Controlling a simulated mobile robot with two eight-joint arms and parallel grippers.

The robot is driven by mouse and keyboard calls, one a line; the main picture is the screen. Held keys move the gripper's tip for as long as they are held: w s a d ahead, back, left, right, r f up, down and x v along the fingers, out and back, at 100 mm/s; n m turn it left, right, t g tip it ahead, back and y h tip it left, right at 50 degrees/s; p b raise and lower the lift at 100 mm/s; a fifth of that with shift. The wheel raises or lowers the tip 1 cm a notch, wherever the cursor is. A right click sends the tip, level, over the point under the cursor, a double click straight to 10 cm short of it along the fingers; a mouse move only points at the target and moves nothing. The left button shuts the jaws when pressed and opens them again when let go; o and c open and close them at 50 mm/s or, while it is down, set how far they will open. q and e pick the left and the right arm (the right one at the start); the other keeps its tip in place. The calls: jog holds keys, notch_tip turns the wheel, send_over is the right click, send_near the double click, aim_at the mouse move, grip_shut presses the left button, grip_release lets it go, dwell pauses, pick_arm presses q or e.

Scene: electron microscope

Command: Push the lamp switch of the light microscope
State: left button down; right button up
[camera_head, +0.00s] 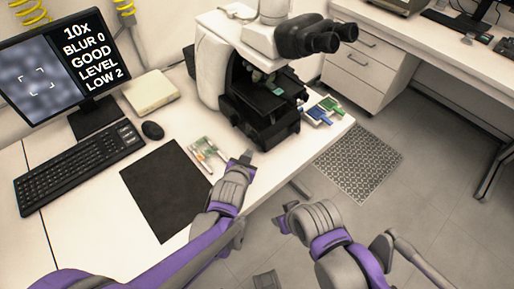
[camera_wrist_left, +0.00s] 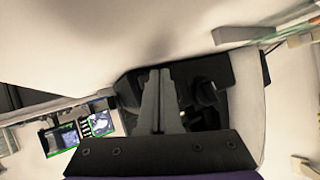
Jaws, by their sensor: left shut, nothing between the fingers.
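The light microscope (camera_head: 212,62) stands on the white bench, with a white body, black eyepieces and a black stage. I cannot make out its lamp switch in either view. My left gripper (camera_head: 246,157) is shut and empty, low over the bench in front of the microscope's black base. It looks apart from the base. In the left wrist view its closed fingers (camera_wrist_left: 158,85) point toward dark parts that look like the microscope. My right gripper (camera_head: 281,215) is over the floor beyond the bench's front edge; its fingers are too small to judge.
A small slide rack (camera_head: 203,150) lies left of my left gripper, next to a black mat (camera_head: 165,188). Blue and green slide holders (camera_head: 322,111) lie right of the microscope. The keyboard (camera_head: 78,169), mouse (camera_head: 153,130) and monitor (camera_head: 60,68) are at the left.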

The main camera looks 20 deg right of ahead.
pick_arm(q)
jog(key=shift+s+a+b, duration=0.3)
jog(key=shift+a, duration=0.55)
jog(key=shift+s+a+b, duration=0.3)
jog(key=shift+s+a, duration=0.05)
jog(key=shift+a, duration=0.55)
jog(key=shift+s+a+b, duration=0.3)
jog(key=shift+a, duration=0.55)
jog(key=shift+a, duration=0.2)
